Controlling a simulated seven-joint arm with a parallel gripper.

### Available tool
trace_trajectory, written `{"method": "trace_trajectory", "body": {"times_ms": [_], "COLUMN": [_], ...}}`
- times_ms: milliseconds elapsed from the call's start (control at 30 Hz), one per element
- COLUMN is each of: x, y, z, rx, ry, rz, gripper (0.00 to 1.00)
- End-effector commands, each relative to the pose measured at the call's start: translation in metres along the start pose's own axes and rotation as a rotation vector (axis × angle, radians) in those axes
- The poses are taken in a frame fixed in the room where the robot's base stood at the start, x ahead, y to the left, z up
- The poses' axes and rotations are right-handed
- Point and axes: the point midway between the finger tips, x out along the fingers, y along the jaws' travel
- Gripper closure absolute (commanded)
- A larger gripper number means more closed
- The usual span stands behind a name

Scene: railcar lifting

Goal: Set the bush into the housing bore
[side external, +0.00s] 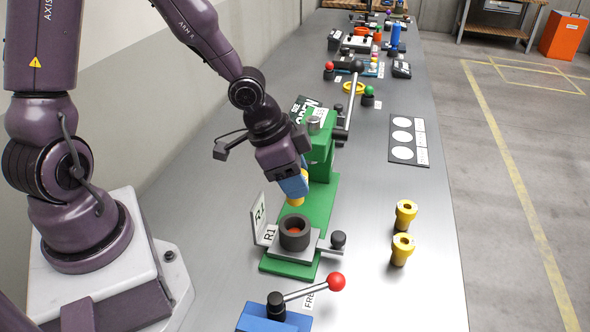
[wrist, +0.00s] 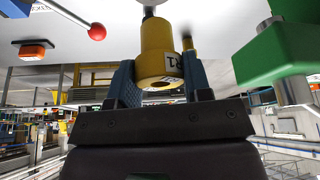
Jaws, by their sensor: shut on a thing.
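My gripper (side external: 293,185) is shut on a yellow bush (side external: 296,202), with its blue fingers on either side of it. In the wrist view the bush (wrist: 157,45) is a flanged yellow cylinder with an R1 mark, between the two fingers (wrist: 160,80). The housing (side external: 295,238) is a dark grey ring with an open bore, reddish inside. It sits on a grey plate on the green press base, beside an R1 sign (side external: 259,214). The bush hangs above and a little behind the housing, apart from it.
The green press (side external: 321,150) with its lever (side external: 351,95) rises close behind my gripper. Two more yellow bushes (side external: 405,214) (side external: 402,250) stand on the table to the right. A blue fixture with a red-knobbed lever (side external: 310,290) is in front.

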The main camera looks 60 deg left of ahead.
Motion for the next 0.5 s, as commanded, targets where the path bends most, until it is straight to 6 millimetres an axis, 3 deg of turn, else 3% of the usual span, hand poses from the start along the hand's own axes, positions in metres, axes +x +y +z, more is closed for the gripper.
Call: {"method": "trace_trajectory", "body": {"times_ms": [500], "x": [0.04], "y": [0.001], "z": [0.017], "rx": [0.003], "ry": [-0.002], "rz": [0.003], "gripper": [0.84]}}
